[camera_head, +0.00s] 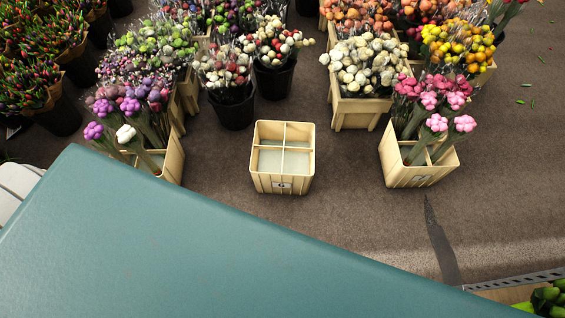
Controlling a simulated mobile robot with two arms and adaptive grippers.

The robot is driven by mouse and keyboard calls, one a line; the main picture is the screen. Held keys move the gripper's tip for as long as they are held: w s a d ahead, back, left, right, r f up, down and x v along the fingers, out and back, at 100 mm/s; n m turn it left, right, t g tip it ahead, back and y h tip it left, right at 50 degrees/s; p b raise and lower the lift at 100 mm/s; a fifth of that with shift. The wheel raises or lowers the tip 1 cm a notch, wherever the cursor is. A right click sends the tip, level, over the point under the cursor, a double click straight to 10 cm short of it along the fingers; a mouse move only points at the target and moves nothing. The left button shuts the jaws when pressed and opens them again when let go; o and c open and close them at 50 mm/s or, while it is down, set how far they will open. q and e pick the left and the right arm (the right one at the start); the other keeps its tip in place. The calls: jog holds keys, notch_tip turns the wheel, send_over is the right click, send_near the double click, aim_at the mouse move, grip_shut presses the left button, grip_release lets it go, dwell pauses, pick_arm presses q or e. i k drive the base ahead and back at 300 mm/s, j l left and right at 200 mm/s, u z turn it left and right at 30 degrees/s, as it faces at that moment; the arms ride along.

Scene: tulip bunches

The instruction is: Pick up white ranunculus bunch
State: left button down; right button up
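A single white bloom bunch (126,134) stands among purple bunches (131,106) in the left wooden crate (172,158). Its pale stems lean down to the right into the crate. A cream-white mass of flowers (366,66) fills another wooden crate (355,113) at the back, right of centre; I cannot tell its kind. Neither of my grippers is in view.
An empty four-compartment wooden crate (283,182) stands mid-floor. A crate with pink bunches (420,174) stands on the right. Black buckets (234,112) and more flowers crowd the back. A large teal surface (180,245) covers the foreground. Brown floor (345,185) is clear between the crates.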

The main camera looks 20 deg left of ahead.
aim_at(129, 139)
jog(key=u, duration=2.05)
